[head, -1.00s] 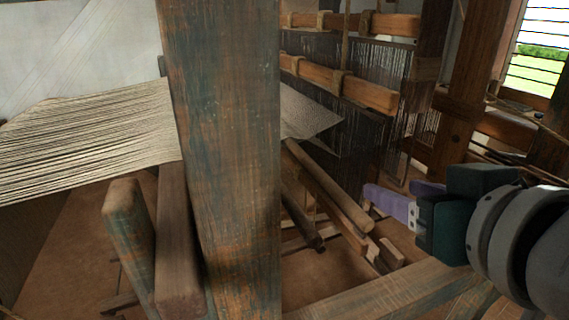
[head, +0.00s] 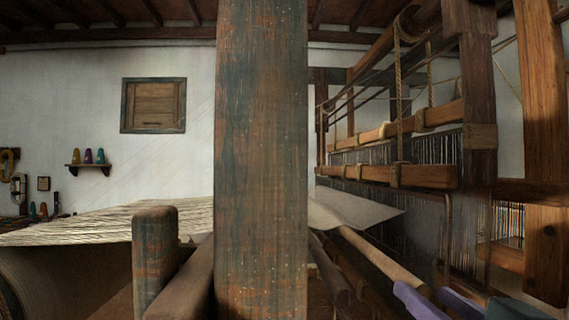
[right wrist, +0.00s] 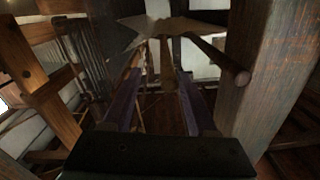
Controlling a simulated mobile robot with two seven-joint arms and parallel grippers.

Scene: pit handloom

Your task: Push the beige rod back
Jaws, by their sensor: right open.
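The beige rod (head: 378,253) slants from beside the big post toward the lower right in the head view. Its near end is close to the purple fingers of my right gripper (head: 422,291). In the right wrist view, my right gripper (right wrist: 160,82) is open, with one purple finger on each side. A light brown bar that looks like this rod (right wrist: 168,66) shows between the fingers. I cannot tell whether the gripper touches it. My left gripper is not in view.
The thick upright post (head: 261,160) blocks the middle of the head view. A darker round bar (head: 334,284) runs left of the beige rod. Heddles with wooden bars (head: 415,176) stand to the right. Pale warp threads (head: 110,222) spread at the left.

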